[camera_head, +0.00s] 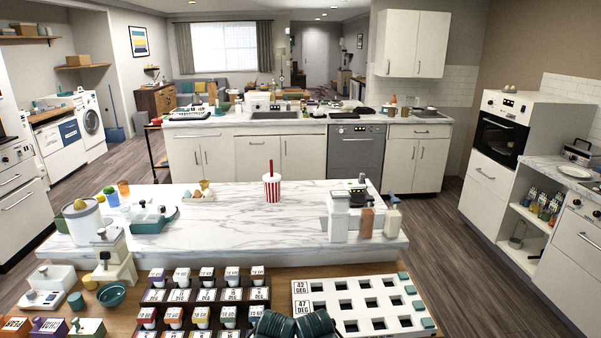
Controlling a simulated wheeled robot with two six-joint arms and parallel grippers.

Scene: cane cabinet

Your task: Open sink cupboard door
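The sink (275,115) is set into the back counter across the room. Under it are two white cupboard doors, a left sink cupboard door (258,158) and a right sink cupboard door (303,156). Neither of my grippers can be made out in the head view.
A marble-topped island (235,222) stands between me and the sink counter, with a striped cup (271,187) on it. A grey dishwasher (355,158) is right of the sink cupboard. Wood floor (440,240) is open to the right of the island.

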